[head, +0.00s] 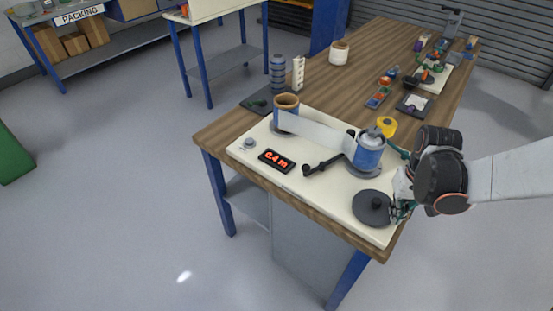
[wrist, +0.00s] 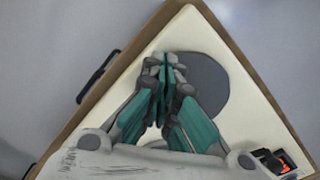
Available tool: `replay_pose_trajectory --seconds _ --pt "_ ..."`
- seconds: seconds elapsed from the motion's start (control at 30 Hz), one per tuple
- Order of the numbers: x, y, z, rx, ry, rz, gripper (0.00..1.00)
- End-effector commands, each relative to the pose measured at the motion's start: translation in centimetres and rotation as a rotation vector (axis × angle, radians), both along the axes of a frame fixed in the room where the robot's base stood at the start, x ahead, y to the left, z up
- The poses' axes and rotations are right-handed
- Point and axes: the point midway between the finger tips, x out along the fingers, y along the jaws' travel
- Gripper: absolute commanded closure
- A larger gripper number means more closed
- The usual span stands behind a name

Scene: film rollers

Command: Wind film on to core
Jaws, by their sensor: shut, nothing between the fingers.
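On a white board (head: 310,185), a pale film strip (head: 318,131) runs from a source roll with a tan core (head: 286,112) to a blue-sided take-up roll (head: 368,156) under a grey cap. A red display (head: 276,160) reads 0.4 m. A dark round disc (head: 373,207) with a small central knob lies near the board's front right corner. My gripper (head: 402,211) is at the disc's right edge; contact is unclear. In the wrist view my gripper (wrist: 166,68) is shut and empty, its fingers partly covering the disc (wrist: 208,84).
A black bar with knobs (head: 325,165) lies between display and take-up roll. A yellow tape roll (head: 385,126) stands behind it. Dark reels (head: 277,75) and a white roll (head: 339,53) stand farther back. Small parts crowd the far right of the bench. Floor in front is clear.

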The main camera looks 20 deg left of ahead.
Motion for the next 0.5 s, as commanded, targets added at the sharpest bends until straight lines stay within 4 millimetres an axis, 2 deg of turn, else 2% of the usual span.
replay_pose_trajectory --seconds 0.23,0.5 --pt "2.1 -0.7 0.0 0.001 -0.004 -0.002 1.0" --pt "2.4 -0.8 0.0 0.001 -0.003 -0.001 1.0"
